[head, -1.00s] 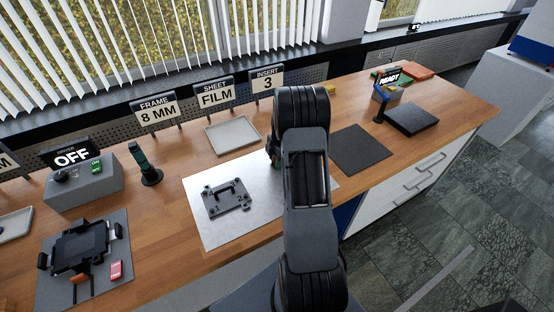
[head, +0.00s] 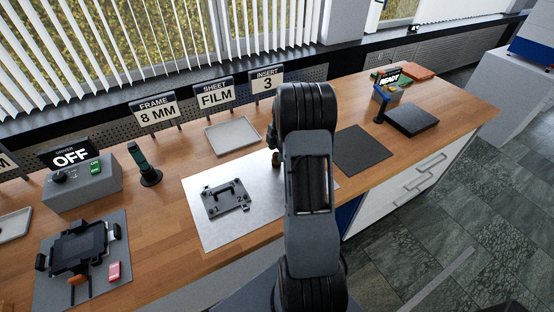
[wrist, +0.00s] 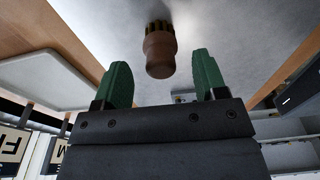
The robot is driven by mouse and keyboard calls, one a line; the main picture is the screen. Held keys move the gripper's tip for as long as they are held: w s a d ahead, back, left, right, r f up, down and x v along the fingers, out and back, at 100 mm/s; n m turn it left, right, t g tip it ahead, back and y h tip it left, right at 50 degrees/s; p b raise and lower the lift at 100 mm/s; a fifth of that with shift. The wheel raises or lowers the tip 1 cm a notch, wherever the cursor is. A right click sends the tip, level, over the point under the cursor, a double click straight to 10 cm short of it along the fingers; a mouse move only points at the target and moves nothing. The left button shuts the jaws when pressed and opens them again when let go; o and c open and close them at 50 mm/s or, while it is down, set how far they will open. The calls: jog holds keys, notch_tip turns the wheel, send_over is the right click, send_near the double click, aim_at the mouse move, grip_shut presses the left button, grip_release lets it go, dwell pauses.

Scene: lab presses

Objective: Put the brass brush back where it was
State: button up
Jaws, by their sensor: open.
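The brass brush (wrist: 159,52) shows in the wrist view, a brown rounded handle with brassy bristles at its far end. Its bristle end meets the pale metal sheet (wrist: 225,30), with a dark shadow beside it, and the handle end points towards my gripper. My gripper (wrist: 160,78) has its green fingers spread, with the brush just beyond the gap between them and apart from both. In the head view a small brown part of the brush (head: 275,158) shows below the fingers, on the metal sheet (head: 212,234); my arm hides much around it.
A dark numbered fixture (head: 227,197) sits on the sheet left of my gripper. A shallow tray (head: 232,136) lies behind, and a dark mat (head: 360,149) lies to the right. A green-topped tool in a stand (head: 146,166) and the driver box (head: 85,186) are further left.

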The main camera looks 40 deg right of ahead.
notch_tip(320, 180, up, 6)
jog(key=r, duration=0.1)
jog(key=s+a+r+m+t+h, duration=0.1)
jog(key=s+a+r+m, duration=0.1)
jog(key=a+r+m, duration=0.3)
jog(key=s+a+r+m, duration=0.1)
jog(key=s+a+r, duration=0.2)
jog(key=a, duration=0.4)
jog(key=s+a+r+m+t, duration=0.1)
jog(key=s+a+m+t, duration=0.2)
jog(key=s+a+m, duration=0.7)
jog(key=s+a, duration=0.1)
jog(key=s, duration=0.1)
jog(key=shift+s+a+r+b, duration=0.15)
jog(key=shift+s+a+b, duration=0.15)
jog(key=shift+s+a, duration=0.05)
jog(key=shift+a, duration=0.15)
